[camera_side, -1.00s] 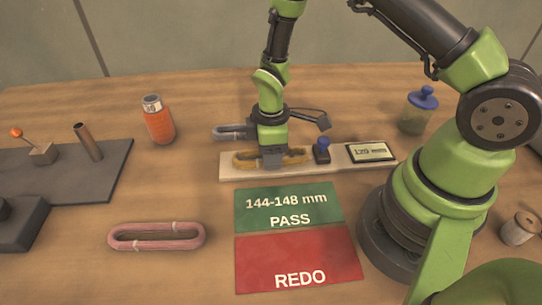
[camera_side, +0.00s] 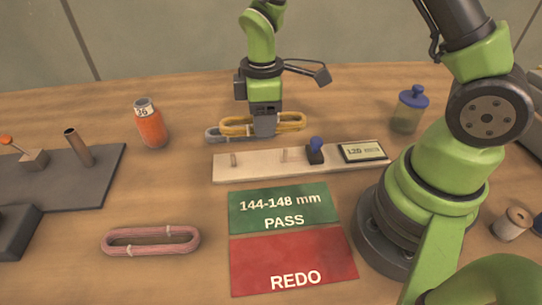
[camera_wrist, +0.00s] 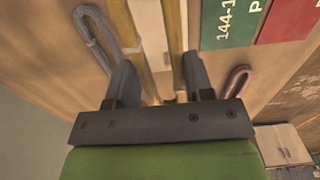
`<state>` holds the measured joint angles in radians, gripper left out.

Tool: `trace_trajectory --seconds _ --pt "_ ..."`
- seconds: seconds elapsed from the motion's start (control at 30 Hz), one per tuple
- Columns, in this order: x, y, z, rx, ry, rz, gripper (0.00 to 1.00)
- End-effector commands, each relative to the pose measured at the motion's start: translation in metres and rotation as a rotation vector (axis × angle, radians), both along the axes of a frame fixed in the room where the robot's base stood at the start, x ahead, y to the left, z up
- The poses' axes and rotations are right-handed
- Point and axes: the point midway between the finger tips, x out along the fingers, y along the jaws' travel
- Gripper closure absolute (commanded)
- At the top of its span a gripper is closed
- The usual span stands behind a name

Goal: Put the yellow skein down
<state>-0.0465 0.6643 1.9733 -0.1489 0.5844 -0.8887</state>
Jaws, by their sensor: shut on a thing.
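The yellow skein (camera_side: 291,121) is gripped across its middle by my gripper (camera_side: 265,128) and hangs level in the air, above and behind the pale gauge board (camera_side: 250,170). The board's two pegs (camera_side: 233,160) stand bare. In the wrist view my gripper (camera_wrist: 160,78) is shut on the yellow skein (camera_wrist: 174,40), whose long sides run between the fingers. The green PASS card (camera_side: 258,212) and the red REDO card (camera_side: 293,262) lie empty in front of the board. The board's display (camera_side: 362,151) shows a reading in mm, blurred to about 120 or 129.
A grey skein (camera_side: 218,134) lies behind the board, partly behind the yellow one. A pink skein (camera_side: 150,241) lies front left. An orange bottle (camera_side: 150,128), a blue-lidded jar (camera_side: 410,110), a spool (camera_side: 513,224) and a dark fixture plate (camera_side: 95,175) stand around.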

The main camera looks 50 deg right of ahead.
Motion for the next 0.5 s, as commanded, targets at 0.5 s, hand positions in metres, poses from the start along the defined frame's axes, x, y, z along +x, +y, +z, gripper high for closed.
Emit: trace_trajectory --seconds 0.5 --pt "-0.065 0.105 0.003 0.000 0.001 0.442 0.78"
